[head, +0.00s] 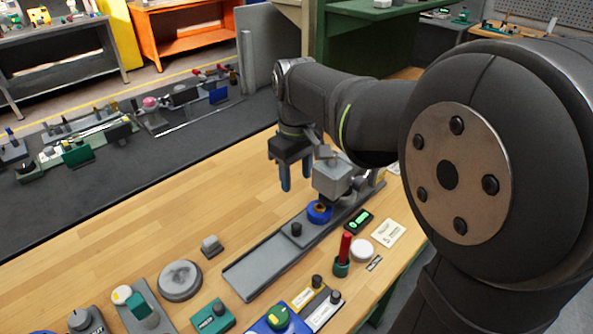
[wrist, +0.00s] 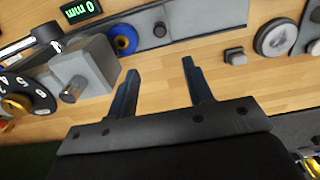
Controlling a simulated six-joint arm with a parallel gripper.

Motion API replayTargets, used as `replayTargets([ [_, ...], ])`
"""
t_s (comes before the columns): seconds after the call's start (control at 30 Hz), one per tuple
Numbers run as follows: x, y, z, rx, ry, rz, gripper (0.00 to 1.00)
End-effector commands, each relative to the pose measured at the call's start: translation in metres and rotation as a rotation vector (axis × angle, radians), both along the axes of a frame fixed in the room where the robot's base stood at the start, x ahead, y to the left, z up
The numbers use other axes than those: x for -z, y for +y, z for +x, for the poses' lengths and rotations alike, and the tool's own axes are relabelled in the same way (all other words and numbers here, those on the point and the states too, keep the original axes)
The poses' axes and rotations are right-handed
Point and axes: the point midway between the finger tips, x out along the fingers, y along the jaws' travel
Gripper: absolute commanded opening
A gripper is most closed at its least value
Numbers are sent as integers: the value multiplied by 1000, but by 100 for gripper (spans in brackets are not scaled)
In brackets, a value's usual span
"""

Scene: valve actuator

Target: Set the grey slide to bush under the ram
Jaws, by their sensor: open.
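The grey slide (head: 311,233) lies on a long grey track and carries a black knob (head: 296,229) and a blue ring-shaped bush (head: 319,212). In the wrist view the knob (wrist: 159,29) and bush (wrist: 124,38) show at the top. The grey ram block (head: 332,178) stands at the track's far end; it also shows in the wrist view (wrist: 85,72). The bush appears close beside the block, its exact alignment unclear. My gripper (head: 296,180) is open and empty, above the table left of the ram block, apart from the knob.
A small display (wrist: 80,10) reads 0 mm. A red-handled tool (head: 344,255) and a white round piece (head: 362,250) stand right of the track. A round grey disc (head: 180,280) and small grey block (head: 211,245) lie left.

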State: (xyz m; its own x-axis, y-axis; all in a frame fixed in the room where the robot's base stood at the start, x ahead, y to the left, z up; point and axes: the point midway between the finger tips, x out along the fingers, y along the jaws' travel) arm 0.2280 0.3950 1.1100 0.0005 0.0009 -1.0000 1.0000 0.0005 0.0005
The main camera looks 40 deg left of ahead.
Motion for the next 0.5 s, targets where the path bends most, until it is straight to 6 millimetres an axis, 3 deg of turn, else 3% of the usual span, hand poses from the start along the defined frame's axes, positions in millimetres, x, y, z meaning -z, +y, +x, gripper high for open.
replayTargets([
  [0.33, -5, 0, 0, 0, 0, 0, 47],
  [0.5, 3, 4, -4, -55, -19, -38, 15],
])
